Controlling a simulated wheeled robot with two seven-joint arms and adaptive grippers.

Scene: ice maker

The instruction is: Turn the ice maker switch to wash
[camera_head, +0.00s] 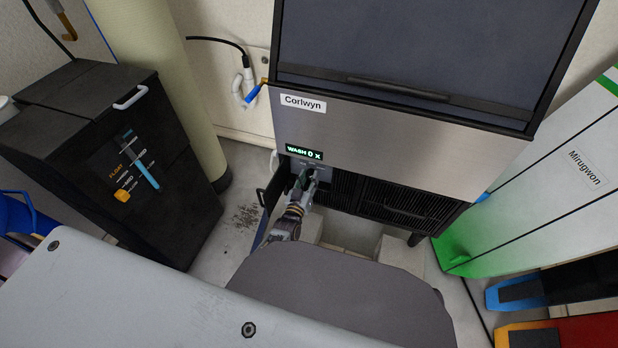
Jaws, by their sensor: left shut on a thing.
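The ice maker (400,142) stands at the back, a steel-fronted machine with a dark upper door and a "Corlwyn" label. Its small green display (304,153) reads "WASH" with further small signs after it. Below the display is a recessed control panel (325,172) with its small door (270,197) swung open to the left. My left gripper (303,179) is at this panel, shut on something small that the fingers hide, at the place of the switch. The switch itself and its setting cannot be made out. My right gripper is not in view.
A black cabinet (185,205) stands at left beside a cream column (160,70). White boards with a green edge (540,190) lean at right. A black vent grille (400,203) is right of the panel. Bare floor (235,170) shows left of the machine.

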